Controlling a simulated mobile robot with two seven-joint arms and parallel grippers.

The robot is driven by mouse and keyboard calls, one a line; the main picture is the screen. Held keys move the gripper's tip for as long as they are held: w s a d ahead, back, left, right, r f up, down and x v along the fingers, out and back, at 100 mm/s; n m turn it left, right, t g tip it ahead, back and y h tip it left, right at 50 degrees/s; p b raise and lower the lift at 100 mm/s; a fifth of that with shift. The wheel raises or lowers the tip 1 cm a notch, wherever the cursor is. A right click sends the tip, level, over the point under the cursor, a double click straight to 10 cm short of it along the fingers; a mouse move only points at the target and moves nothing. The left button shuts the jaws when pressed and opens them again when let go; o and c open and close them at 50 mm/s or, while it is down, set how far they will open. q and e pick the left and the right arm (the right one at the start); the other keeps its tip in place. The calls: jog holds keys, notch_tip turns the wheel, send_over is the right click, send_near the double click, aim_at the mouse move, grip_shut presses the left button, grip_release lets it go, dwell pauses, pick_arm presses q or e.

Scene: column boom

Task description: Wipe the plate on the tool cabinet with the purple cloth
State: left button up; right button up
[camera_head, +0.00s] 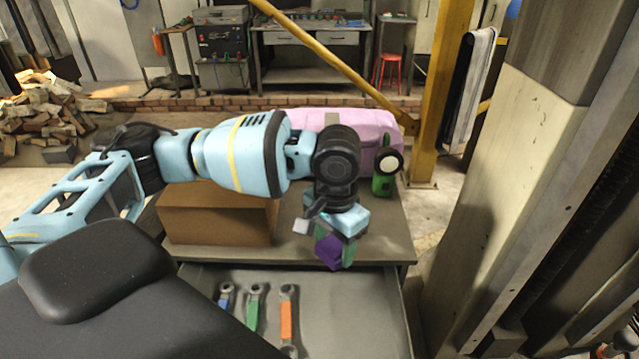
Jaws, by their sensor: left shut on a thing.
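My left gripper (338,238) points down over the front part of the grey tool cabinet (385,243) and is shut on the purple cloth (329,253). The cloth is a small bunched piece at the fingertips, close to the cabinet's front edge. I cannot tell whether it touches the top. A small pale piece (301,226) shows just left of the gripper; I cannot tell what it is. I cannot make out the plate; my arm and gripper cover part of the cabinet top. My right gripper is not in view.
A brown box (218,217) stands on the cabinet's left side. A pink case (362,126) and a green lamp-like tool (383,177) are at the back right. The open drawer (350,310) below holds several wrenches. A yellow post (437,100) rises behind, right.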

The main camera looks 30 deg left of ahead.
pick_arm(q)
jog(key=w+a+r+m, duration=0.6)
jog(key=a+m, duration=0.1)
jog(key=m, duration=0.2)
jog(key=shift+w+a+m+p, duration=0.25)
jog(key=shift+w+m+p, duration=0.05)
jog(key=shift+w+m, duration=0.1)
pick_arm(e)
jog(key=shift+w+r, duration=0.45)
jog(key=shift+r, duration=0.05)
